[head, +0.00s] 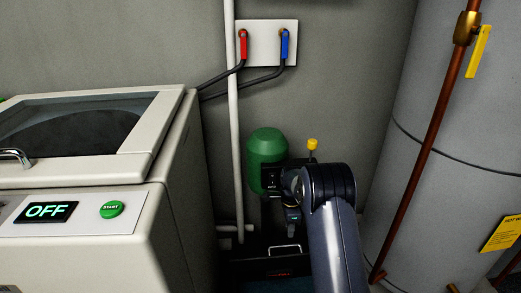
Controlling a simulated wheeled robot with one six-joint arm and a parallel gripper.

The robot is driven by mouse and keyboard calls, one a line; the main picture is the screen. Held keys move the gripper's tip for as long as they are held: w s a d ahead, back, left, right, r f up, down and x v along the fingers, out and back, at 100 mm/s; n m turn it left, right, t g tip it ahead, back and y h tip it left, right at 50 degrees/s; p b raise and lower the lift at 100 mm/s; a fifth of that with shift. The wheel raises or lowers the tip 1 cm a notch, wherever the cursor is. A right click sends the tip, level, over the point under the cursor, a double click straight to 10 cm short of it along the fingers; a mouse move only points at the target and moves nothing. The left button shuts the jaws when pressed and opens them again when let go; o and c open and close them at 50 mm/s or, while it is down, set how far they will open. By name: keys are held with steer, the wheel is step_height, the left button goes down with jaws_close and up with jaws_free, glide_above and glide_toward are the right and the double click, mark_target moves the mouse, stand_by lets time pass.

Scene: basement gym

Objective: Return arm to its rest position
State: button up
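My arm (338,245) reaches up from the bottom of the head view, right of centre, and bends at a dark round joint. From there the wrist turns left. My gripper (293,217) seems to hang below the wrist, pointing down. It is small and dark, so its fingers and any gap between them are not clear. It is in front of a green rounded cylinder (266,145) in the picture; I cannot tell whether they touch. I see nothing clearly held.
A washer (160,205) reading "OFF" stands left. A white pipe (233,120) and a valve plate (283,58) with red and blue handles are behind. A yellow knob (312,144) shows above the wrist. A dark box (270,270) lies below. A grey tank (440,170) and copper pipe (428,150) stand right.

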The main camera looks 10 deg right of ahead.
mark_target(289, 246)
steer(key=f, duration=0.3)
steer(key=f+b, duration=0.1)
steer(key=f, duration=0.2)
steer(key=f+b, duration=0.1)
steer(key=f, duration=0.2)
steer(key=shift+s, duration=0.3)
steer(key=shift+f, duration=0.15)
steer(key=shift+s, duration=0.4)
steer(key=shift+d, duration=0.1)
